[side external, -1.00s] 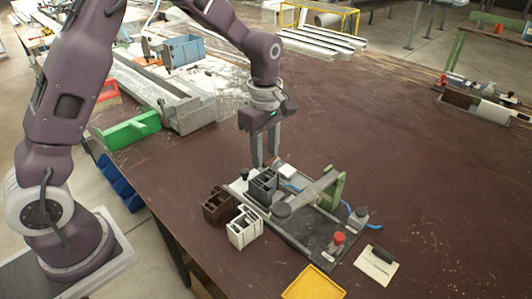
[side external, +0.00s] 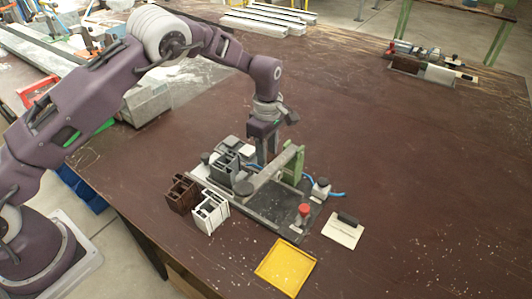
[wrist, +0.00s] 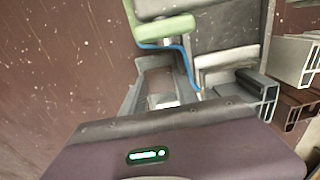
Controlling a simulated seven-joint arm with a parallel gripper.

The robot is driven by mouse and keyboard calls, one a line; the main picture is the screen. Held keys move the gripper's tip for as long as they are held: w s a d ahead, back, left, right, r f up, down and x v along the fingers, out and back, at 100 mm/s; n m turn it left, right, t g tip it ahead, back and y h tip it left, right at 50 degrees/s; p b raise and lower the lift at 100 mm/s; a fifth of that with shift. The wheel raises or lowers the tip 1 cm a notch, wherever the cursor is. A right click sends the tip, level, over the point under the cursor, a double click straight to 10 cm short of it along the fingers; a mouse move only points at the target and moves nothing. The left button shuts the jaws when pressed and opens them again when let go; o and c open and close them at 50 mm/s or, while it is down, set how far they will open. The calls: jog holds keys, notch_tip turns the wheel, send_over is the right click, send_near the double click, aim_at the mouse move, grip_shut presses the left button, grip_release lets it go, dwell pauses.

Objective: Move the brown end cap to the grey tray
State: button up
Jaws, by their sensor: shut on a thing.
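My gripper (side external: 264,158) points down just behind the clamp bench (side external: 283,226), close to its green upright (side external: 292,163). In the wrist view my gripper (wrist: 158,88) is shut on a small brownish piece (wrist: 158,80), which I take to be the brown end cap; the fingers hide much of it. In the side view the held piece is too small and covered to make out. I cannot single out the grey tray with certainty.
A brown profile block (side external: 182,194) and a white one (side external: 210,212) stand left of the bench, near a dark grey profile (side external: 226,166). A blue cable (wrist: 186,65) runs close by. A yellow tray (side external: 286,268) lies in front.

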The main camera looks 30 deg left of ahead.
jog(key=shift+f, duration=0.35)
jog(key=o, duration=0.9)
